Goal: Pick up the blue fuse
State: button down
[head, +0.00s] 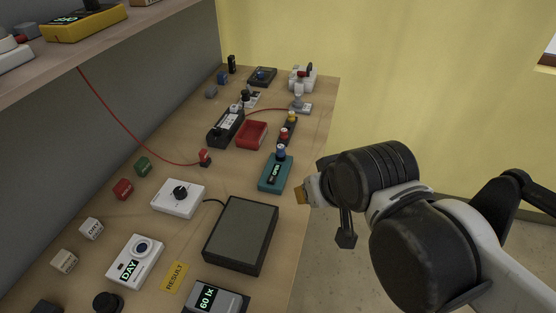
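A small blue-topped piece (281,152) stands at the far end of a teal meter, in line with red-topped and yellow-topped pieces behind it. A small blue block (222,78) lies at the far left of the bench. I cannot tell for sure which of these blue things is the fuse. My gripper (304,193) is at the bench's right edge, just right of the teal meter and nearer to me than the blue-topped piece. It appears apart from both. Its fingers are seen edge-on and partly hidden by my wrist, so its opening is unclear.
The teal meter (274,175) and a dark flat panel (240,235) stand near the bench's right edge. A red tray (252,134) and black strip (226,127) lie beyond. A red cable (120,124) hangs from the shelf (130,32) at upper left.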

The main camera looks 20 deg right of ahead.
aim_at(280, 148)
jog(key=i+l+u, duration=0.1)
jog(key=l, duration=0.65)
jog(key=i+l, duration=0.1)
jog(key=l, duration=0.65)
jog(key=i+l+u, duration=0.15)
jog(key=l, duration=0.6)
